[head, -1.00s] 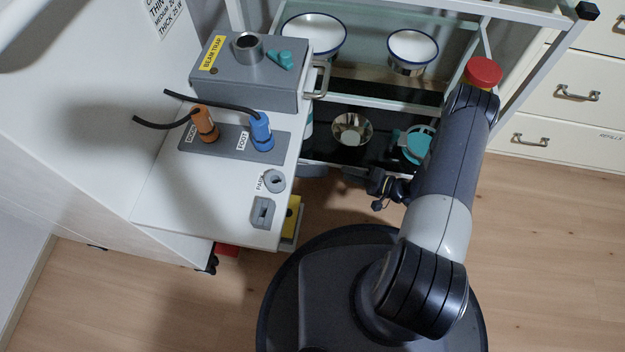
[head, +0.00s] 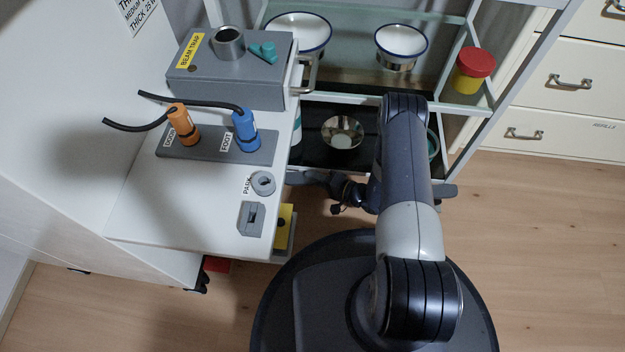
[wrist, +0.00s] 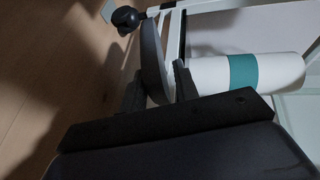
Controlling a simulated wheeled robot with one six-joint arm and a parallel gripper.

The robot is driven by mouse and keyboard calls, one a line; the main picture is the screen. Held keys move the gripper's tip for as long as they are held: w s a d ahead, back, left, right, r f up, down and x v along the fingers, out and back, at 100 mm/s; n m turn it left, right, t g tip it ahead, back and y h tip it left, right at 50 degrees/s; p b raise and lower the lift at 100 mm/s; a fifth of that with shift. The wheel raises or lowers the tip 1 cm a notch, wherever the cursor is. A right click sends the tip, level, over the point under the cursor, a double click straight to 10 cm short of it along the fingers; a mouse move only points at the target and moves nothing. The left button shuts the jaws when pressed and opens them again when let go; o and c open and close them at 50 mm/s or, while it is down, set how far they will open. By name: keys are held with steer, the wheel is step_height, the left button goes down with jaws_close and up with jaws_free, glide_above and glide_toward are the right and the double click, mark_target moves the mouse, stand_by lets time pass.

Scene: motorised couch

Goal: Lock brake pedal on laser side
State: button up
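A dark grey brake pedal (head: 310,177) sticks out low at the front of the glass-shelved cart, at its left end beside the white laser cabinet (head: 150,215). A similar grey pedal (head: 446,191) shows right of my arm at the cart's other end. My gripper (head: 343,188) is low, just right of the left pedal; its fingertips are partly hidden in the head view. In the wrist view its dark fingers (wrist: 160,78) stand apart, with a grey rounded pedal (wrist: 152,50) between and ahead of them. I cannot tell whether they touch it. The pedal's tilt is unclear.
A black caster (wrist: 126,19) is beyond the pedal. A yellow box (head: 285,216) sits beside the cabinet. Floor at right is clear.

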steer(key=shift+w+a+f, duration=0.1)
steer(key=shift+w+a, duration=0.2)
steer(key=shift+a, duration=0.2)
jaws_close()
